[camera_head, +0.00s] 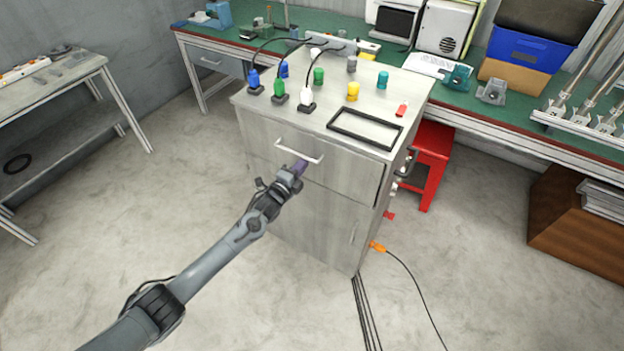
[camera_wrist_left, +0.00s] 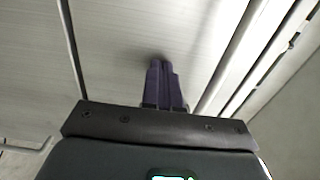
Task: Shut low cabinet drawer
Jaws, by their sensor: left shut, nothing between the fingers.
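The low grey cabinet (camera_head: 310,228) stands in the middle of the head view, with a drawer (camera_head: 345,178) at its top and a pale bar handle (camera_head: 298,151) on the drawer front. The drawer front sits close to the cabinet body; a dark line shows along its right edge, and I cannot tell whether a small gap is left. My left gripper (camera_head: 300,167) is shut and empty, its purple fingers just below the handle at the drawer front. In the left wrist view the fingers (camera_wrist_left: 162,82) point at a grey panel, at or very near it. My right gripper is out of view.
Coloured plugs, cylinders and a black frame (camera_head: 365,128) stand on the cabinet top. A red stool (camera_head: 432,160) is close on the right. Black cables and an orange plug (camera_head: 377,247) lie by the cabinet's lower right. The floor in front is clear.

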